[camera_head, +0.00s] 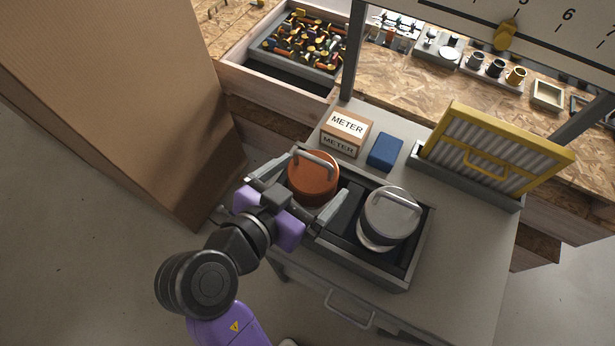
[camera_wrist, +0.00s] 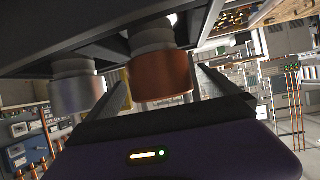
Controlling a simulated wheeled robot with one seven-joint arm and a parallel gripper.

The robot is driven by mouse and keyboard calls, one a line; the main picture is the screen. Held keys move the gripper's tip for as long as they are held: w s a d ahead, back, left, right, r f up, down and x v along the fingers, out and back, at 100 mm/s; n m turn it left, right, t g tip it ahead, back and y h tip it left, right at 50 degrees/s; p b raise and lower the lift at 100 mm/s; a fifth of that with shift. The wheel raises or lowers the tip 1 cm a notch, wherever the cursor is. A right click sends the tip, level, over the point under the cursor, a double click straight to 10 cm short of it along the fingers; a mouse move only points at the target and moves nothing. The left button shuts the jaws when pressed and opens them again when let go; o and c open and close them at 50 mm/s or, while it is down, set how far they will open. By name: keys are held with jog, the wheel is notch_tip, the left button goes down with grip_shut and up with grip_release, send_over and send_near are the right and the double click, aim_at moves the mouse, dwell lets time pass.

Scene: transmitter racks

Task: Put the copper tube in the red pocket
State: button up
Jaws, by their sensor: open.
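The copper tube (camera_head: 312,182), a wide copper cylinder with a grey bar handle on top, stands upright in the left part of a dark tray (camera_head: 404,284). It also shows between my fingers in the wrist view (camera_wrist: 161,76). My gripper (camera_head: 303,193) is open, with one finger on each side of the copper tube. I cannot tell whether either finger touches it. In the wrist view my gripper (camera_wrist: 165,92) shows a visible gap between the right finger and the tube. I cannot make out a red pocket in either view.
A silver cylinder (camera_head: 388,218) with a handle stands right of the copper tube in the tray. Behind are a METER box (camera_head: 345,133), a blue block (camera_head: 384,152) and a yellow-framed filter (camera_head: 500,150). A large cardboard box (camera_head: 120,95) stands left. The grey worktop (camera_head: 465,255) is clear at right.

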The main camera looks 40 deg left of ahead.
jog(key=b+v, duration=0.1)
jog(key=v, duration=1.1)
